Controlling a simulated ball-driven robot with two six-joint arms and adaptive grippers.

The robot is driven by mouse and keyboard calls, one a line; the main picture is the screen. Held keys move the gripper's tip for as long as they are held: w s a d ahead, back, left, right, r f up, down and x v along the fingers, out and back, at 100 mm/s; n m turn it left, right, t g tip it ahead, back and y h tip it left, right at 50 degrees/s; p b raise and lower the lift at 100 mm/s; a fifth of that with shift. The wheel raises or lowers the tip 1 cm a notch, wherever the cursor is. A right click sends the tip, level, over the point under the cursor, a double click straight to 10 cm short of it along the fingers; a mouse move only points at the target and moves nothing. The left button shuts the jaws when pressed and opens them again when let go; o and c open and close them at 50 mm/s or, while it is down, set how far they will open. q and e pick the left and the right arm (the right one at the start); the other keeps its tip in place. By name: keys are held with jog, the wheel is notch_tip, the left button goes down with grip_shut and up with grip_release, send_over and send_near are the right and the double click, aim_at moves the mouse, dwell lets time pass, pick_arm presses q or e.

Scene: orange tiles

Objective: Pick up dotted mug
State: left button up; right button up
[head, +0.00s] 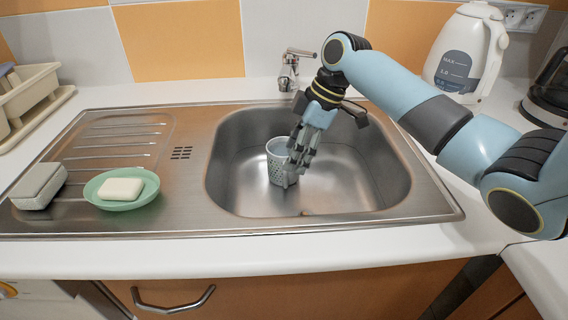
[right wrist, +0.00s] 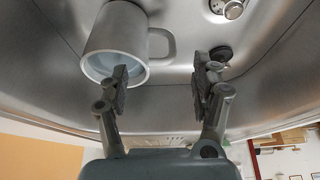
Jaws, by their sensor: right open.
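The dotted mug (head: 276,169), pale grey-blue with dark dots on its lower part, stands upright in the sink basin. My right gripper (head: 297,170) is at the mug's right side and hides part of it and its handle. In the right wrist view the mug (right wrist: 112,36) is at upper left, with its handle (right wrist: 164,44) pointing right. The right gripper (right wrist: 162,72) is open and empty there. Its left finger overlaps the mug's rim in the picture; I cannot tell whether they touch. The handle lies ahead of the gap between the fingers. My left gripper is out of view.
The steel sink basin (head: 345,190) surrounds the mug, with a tap (head: 290,70) behind. A green dish (head: 143,193) with soap (head: 120,189) and a grey sponge-like block (head: 38,186) lie on the drainer. A white kettle (head: 464,50) stands back right.

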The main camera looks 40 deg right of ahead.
jog(key=x, duration=0.3)
jog(key=shift+a+f, duration=0.15)
jog(key=shift+f, duration=0.15)
grip_shut()
